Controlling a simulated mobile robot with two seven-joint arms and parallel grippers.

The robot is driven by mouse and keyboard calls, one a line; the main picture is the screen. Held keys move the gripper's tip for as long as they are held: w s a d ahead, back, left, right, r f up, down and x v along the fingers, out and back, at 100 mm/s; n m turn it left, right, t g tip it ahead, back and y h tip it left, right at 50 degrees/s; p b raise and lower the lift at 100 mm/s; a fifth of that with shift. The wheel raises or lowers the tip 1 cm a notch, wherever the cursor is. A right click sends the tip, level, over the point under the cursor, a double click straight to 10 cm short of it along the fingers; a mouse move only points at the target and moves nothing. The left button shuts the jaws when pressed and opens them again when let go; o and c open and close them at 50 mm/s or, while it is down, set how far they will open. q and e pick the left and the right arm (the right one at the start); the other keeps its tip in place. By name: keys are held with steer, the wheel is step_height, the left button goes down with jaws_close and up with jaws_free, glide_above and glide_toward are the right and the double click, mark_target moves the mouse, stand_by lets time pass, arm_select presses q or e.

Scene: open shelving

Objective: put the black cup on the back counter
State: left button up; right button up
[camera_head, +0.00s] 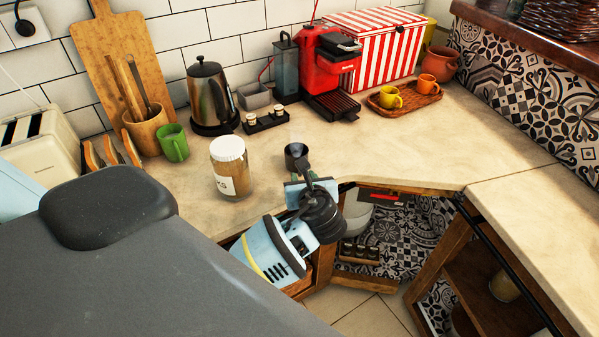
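The black cup (295,152) is upright at the counter's front part, right of a white-lidded jar, with its opening facing up. I cannot tell whether it rests on the counter or is held just above it. The back counter (420,140) is a beige surface along the tiled wall.
The jar (229,168), kettle (209,95), red coffee machine (326,62), small black tray (266,121) and wooden tray with cups (412,100) stand on the counter. Counter right of the black cup is clear. Open shelving (372,228) lies below the front edge.

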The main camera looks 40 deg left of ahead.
arm_select(q)
steer(key=v, duration=0.6)
steer(key=shift+s+d+r+p, duration=0.15)
steer(key=shift+s+d+p, duration=0.1)
steer(key=shift+p, duration=0.05)
steer(key=s+d+f+n+h, duration=0.3)
steer(key=s+f+n+h, duration=0.15)
steer(key=f, duration=0.45)
steer(key=s+d+f+n+h, duration=0.25)
steer(key=s+f+n, duration=0.2)
steer(key=f, duration=0.45)
steer(key=s+f+n+h, duration=0.2)
steer(key=s+f+n, duration=0.1)
steer(key=s+n, duration=0.5)
steer(key=s+d+f+n+h, duration=0.1)
steer(key=s+f+n+h, duration=0.1)
steer(key=s+n, duration=0.5)
steer(key=s+f, duration=0.1)
steer(key=s, duration=0.3)
steer(key=shift+d+n+g+h, duration=0.3)
steer(key=shift+d+n+h, duration=0.05)
steer(key=shift+n+h, duration=0.05)
steer(key=shift+f, duration=0.15)
